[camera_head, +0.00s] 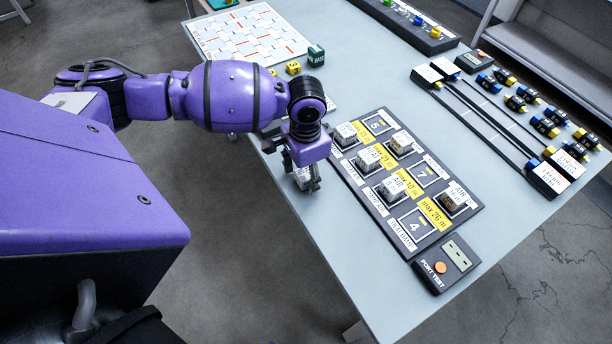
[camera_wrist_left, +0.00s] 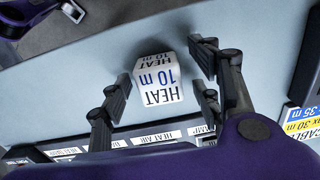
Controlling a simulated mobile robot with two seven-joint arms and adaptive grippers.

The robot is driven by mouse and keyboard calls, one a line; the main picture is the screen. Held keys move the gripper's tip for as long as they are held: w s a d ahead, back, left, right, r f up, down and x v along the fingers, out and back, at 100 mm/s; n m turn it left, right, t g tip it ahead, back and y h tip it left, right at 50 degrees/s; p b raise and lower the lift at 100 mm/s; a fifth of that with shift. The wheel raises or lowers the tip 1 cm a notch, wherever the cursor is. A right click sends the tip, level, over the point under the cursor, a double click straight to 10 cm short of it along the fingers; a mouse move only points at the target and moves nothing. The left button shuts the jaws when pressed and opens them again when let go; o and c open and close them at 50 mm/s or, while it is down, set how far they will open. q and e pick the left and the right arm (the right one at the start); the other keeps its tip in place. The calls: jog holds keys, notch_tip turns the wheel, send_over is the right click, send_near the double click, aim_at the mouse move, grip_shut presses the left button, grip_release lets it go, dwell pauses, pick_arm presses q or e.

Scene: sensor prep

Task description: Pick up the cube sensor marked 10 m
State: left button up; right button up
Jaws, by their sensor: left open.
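A white cube sensor (camera_wrist_left: 158,82) with blue and black print reading "HEAT 10 m" sits between the spread fingers of my left gripper (camera_wrist_left: 160,88) in the left wrist view. Gaps show between it and the fingers on both sides. In the head view my left gripper (camera_head: 303,172) points down near the table's left edge, left of the sensor board. There, the fingers mostly hide the cube, and only a pale part shows between them. My right gripper is in neither view.
The dark sensor board (camera_head: 375,199) holds several white cubes and open numbered slots. A port test box (camera_head: 446,265) adjoins its near end. A patterned white board (camera_head: 246,35), small yellow cubes (camera_head: 293,68) and a green box (camera_head: 316,55) lie beyond. Black rails (camera_head: 490,125) are at right.

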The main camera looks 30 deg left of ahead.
pick_arm(q)
jog(key=c, duration=1.2)
jog(key=shift+r, duration=0.1)
jog(key=shift+c, duration=0.2)
jog(key=shift+r, duration=0.1)
